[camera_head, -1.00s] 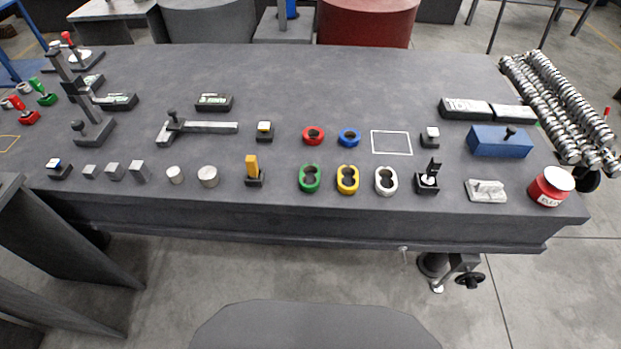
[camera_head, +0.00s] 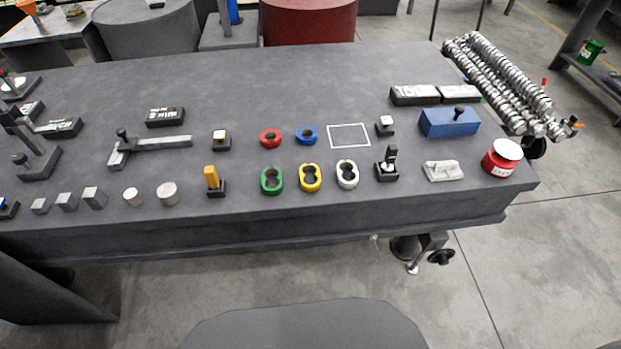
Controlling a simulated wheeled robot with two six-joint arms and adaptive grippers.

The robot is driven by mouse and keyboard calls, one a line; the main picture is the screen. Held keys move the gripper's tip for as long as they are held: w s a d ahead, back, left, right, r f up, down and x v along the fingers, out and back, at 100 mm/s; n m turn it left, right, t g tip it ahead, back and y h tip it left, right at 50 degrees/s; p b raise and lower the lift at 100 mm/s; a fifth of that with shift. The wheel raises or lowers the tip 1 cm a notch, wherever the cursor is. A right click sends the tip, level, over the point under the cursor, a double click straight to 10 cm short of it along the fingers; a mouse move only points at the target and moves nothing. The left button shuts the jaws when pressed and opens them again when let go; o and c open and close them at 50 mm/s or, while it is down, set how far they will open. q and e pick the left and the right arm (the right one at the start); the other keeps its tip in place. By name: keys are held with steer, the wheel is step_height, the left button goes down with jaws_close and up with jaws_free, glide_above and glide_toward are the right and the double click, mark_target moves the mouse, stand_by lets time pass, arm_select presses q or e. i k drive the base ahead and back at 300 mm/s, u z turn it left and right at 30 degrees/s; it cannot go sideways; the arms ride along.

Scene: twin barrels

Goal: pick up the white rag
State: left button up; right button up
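A flat, whitish, lumpy piece (camera_head: 443,171) that looks like the white rag lies on the dark grey table (camera_head: 330,82), near its front right edge. A small raised fold or knob shows on top of it, too small to make out. It lies left of the red pot with a white lid (camera_head: 502,157) and in front of the blue block (camera_head: 449,122). Nothing covers it. Neither of my grippers is in view.
A black stand with an upright piece (camera_head: 387,166) is left of the whitish piece, beside a white ring (camera_head: 347,174). Metal camshafts (camera_head: 505,86) stand beyond the table's right end. The table's back middle is bare, and open floor lies at the front right.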

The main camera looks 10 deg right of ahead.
mark_target(446, 169)
steer(key=z, duration=1.25)
